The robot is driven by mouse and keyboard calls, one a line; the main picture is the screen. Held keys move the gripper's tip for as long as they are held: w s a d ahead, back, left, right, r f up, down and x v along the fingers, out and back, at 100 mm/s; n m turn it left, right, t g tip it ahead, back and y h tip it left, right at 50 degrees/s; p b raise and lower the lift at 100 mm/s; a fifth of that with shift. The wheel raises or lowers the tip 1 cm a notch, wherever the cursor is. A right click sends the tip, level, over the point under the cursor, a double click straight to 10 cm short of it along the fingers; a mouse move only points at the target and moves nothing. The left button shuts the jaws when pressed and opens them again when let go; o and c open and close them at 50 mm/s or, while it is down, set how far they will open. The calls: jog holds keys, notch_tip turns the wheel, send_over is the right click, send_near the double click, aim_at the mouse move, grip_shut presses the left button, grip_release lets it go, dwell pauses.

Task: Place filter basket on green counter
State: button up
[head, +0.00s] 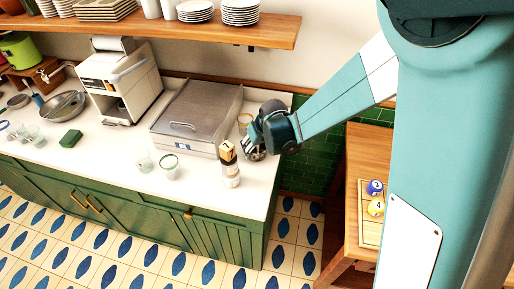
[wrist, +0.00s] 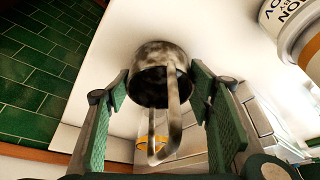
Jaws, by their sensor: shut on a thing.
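The filter basket (wrist: 160,65) is a small, mottled metal cup with a long looped handle. It sits between the two finger pads of my gripper (wrist: 160,88), which is shut on it. In the head view my gripper (head: 258,148) is at the right end of the green counter (head: 110,165), which has a white top and green cabinet doors. The basket shows there as a small dark metal shape (head: 253,154), partly hidden by the gripper. I cannot tell whether the basket touches the white top.
A labelled jar (head: 229,162) stands close left of my gripper. A glass with an orange rim (head: 244,122) stands behind. A silver lidded machine (head: 195,115), glass cups (head: 169,167) and a green block (head: 71,138) occupy the counter. A wooden table (head: 355,205) stands right, beyond a gap.

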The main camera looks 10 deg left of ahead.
jog(key=shift+f, duration=0.2)
jog(key=o, duration=1)
jog(key=shift+c, duration=0.2)
jog(key=shift+r, duration=0.3)
jog(key=v, duration=1.1)
jog(key=shift+r, duration=0.4)
jog(key=shift+s, duration=0.1)
jog(key=shift+d, duration=0.1)
